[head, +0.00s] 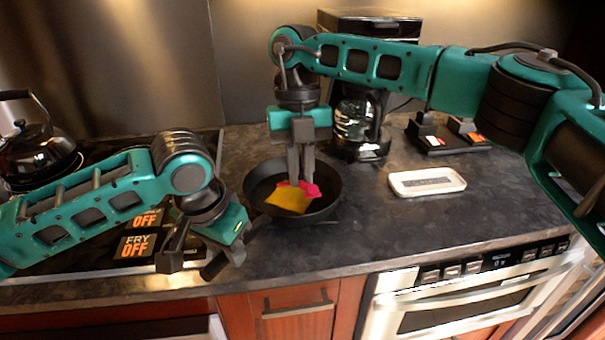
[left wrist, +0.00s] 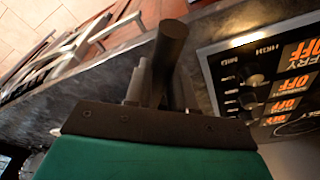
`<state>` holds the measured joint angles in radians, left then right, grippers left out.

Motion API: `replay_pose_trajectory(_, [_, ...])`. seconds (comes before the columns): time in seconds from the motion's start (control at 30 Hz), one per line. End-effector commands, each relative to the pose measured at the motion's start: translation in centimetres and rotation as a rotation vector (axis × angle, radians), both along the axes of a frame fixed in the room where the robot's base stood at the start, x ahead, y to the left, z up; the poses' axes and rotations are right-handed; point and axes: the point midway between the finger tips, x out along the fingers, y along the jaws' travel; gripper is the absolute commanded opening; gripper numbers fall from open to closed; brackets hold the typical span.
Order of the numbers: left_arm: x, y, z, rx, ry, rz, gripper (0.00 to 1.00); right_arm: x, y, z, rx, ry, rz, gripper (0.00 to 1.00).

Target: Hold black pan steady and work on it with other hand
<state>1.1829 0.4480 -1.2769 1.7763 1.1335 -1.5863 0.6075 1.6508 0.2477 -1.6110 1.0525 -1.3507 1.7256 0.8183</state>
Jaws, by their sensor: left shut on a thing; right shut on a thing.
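The black pan (head: 333,174) rests on the dark counter with its handle (head: 257,224) pointing to the front left. My left gripper (head: 212,261) is shut on that handle. In the left wrist view the handle (left wrist: 170,45) sticks out between the fingers of my left gripper (left wrist: 160,90). A flat yellow and pink piece (head: 287,198) lies inside the pan. My right gripper (head: 301,180) points straight down into the pan, with its fingers closed on the pink part of this piece. The fingertips partly hide the pink part.
A cooktop with lit "OFF" labels (head: 137,245) lies left of the pan, with a kettle (head: 38,150) at its back. A coffee maker (head: 358,125) stands behind the pan. A white tray (head: 427,182) lies to the right.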

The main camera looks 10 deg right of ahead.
Motion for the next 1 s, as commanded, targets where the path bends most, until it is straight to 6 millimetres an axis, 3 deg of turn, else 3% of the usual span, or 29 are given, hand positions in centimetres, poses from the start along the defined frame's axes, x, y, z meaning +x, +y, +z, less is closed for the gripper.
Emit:
replay_pose_trajectory(0.17, [0.0,0.0,0.0,0.001,0.001,0.0,0.0,0.0,0.0,0.0,0.0,0.001,0.001,0.0])
replay_pose_trajectory(1.0, [0.0,0.0,-0.1,0.0,0.001,0.001,0.0,-5.2,0.0,-0.3,0.0,0.006,0.003,0.0])
